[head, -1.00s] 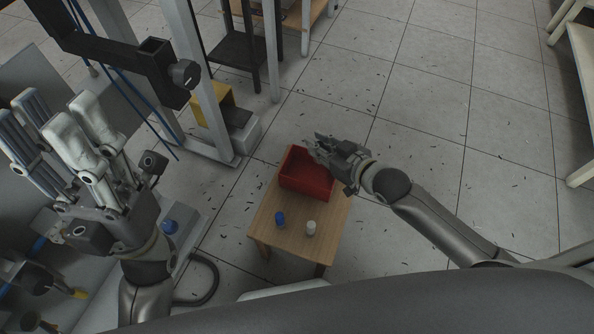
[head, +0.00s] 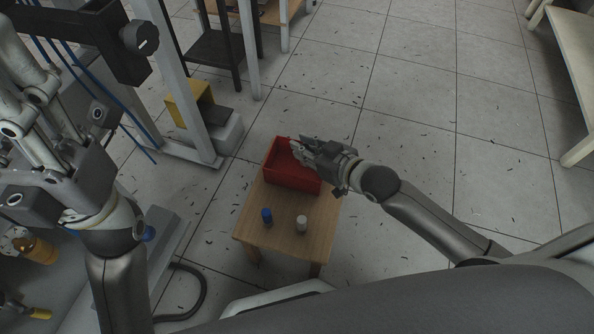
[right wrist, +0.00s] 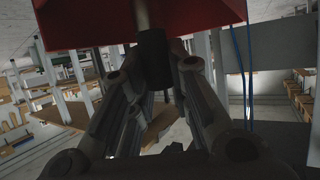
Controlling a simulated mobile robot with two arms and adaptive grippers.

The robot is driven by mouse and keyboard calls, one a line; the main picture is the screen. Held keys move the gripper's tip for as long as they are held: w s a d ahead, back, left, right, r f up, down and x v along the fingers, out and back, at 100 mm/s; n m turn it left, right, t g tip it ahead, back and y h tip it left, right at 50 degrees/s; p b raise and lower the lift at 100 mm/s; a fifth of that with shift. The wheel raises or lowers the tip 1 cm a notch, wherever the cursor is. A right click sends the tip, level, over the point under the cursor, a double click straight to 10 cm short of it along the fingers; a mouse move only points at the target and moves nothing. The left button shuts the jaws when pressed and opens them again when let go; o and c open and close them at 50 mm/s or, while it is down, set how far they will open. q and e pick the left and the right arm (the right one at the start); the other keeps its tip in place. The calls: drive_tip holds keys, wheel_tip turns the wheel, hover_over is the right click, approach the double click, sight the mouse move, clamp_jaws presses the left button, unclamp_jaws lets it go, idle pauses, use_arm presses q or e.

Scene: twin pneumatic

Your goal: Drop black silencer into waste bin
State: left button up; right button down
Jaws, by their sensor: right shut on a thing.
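My right gripper (head: 300,150) is over the red open bin (head: 290,179), which stands at the far end of a small wooden table. In the right wrist view the right fingers (right wrist: 150,90) are shut on a black cylindrical piece, the black silencer (right wrist: 153,58), with a tan stem at its upper end. The red bin's wall (right wrist: 90,22) shows just beyond it. Whether the silencer touches the bin cannot be told. The bin's inside is partly hidden by the gripper. My left gripper (head: 25,85) is large at the left edge, fingertips cut off by the frame.
A blue cylinder (head: 267,216) and a white cylinder (head: 301,223) stand near the front of the small wooden table (head: 278,238). A metal frame post (head: 170,70) and a yellow object (head: 188,103) are to the left.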

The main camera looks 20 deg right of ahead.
drive_tip(key=c, duration=1.3)
unclamp_jaws()
drive_tip(key=shift+v, duration=6)
drive_tip(key=shift+r, duration=0.1)
